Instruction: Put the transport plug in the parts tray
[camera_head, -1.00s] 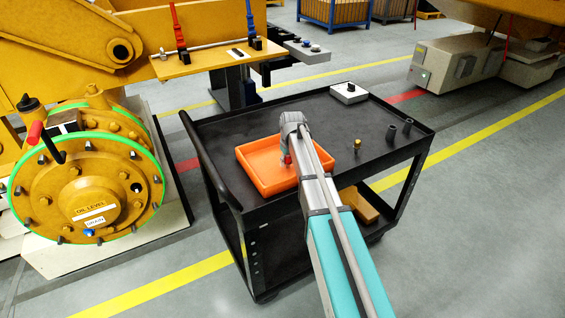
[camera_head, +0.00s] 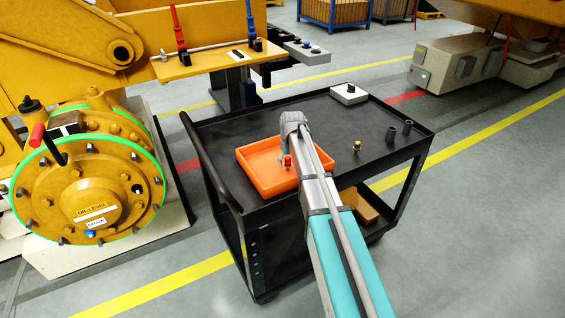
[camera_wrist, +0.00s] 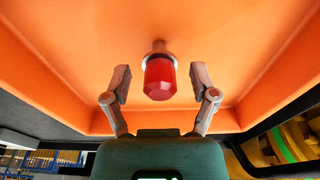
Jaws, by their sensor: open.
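The transport plug (camera_wrist: 160,82), with a red head, a metal collar and a short stem, is in the orange parts tray (camera_wrist: 75,55). In the wrist view it sits between the two spread fingers of my gripper (camera_wrist: 160,72), with a gap on each side. My gripper is open and apart from it. In the head view the plug's red head (camera_head: 288,161) shows over the floor of the tray (camera_head: 268,191), beside the end of my arm. My arm hides part of the tray's right side and most of the gripper.
The tray stands on a black cart (camera_head: 335,120). A brass-coloured fitting (camera_head: 357,146), dark cylinders (camera_head: 391,133) and a white box (camera_head: 349,93) stand on its top to the right. A yellow machine with a green-ringed drum (camera_head: 85,190) is at the left.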

